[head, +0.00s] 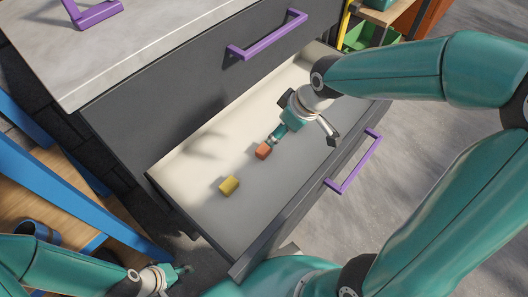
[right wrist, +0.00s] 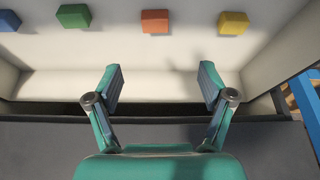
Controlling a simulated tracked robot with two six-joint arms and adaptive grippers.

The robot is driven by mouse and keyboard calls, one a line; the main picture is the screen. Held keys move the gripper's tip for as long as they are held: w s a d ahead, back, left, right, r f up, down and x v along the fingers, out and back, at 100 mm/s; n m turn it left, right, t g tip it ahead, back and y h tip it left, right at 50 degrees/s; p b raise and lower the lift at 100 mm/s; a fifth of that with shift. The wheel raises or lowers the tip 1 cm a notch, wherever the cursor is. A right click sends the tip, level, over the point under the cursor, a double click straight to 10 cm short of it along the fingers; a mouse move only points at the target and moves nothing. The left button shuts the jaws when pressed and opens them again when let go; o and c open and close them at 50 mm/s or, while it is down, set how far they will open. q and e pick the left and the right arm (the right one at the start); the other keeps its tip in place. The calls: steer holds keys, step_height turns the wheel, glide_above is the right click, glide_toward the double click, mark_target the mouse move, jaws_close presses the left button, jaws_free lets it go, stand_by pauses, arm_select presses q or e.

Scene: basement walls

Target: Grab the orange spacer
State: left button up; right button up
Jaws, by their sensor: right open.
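The orange spacer (head: 263,151) is a small block lying on the pale floor of the open drawer. In the right wrist view the orange spacer (right wrist: 155,21) sits beyond my fingertips, near the middle of the gap between them, and nothing touches it there. My right gripper (head: 304,134) is over the drawer, just right of the spacer; in its wrist view the right gripper (right wrist: 161,84) has its fingers spread and empty. My left gripper (head: 175,276) is low at the bottom left, outside the drawer; its jaw gap is too small to judge.
A yellow block (head: 229,185) lies left of the spacer. A green block (right wrist: 73,16) and a blue block (right wrist: 9,20) show in the wrist view, hidden in the head view. The drawer (head: 262,240) has raised walls and a purple handle (head: 354,162). A blue-framed bench (head: 75,190) stands left.

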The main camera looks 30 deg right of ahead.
steer(key=b, duration=0.4)
glide_toward(263, 147)
steer(key=x, duration=0.4)
steer(key=shift+s+a+f, duration=0.3)
steer(key=shift+a+f, duration=0.05)
steer(key=shift+f, duration=0.1)
steer(key=shift+w+d+b+x, duration=0.15)
steer(key=shift+b+x, duration=0.55)
steer(key=shift+x, duration=0.6)
steer(key=shift+w+d+b+x, duration=0.15)
steer(key=shift+b+x, duration=0.55)
steer(key=shift+x, duration=0.65)
steer(key=shift+r, duration=0.15)
steer(key=c, duration=1.2)
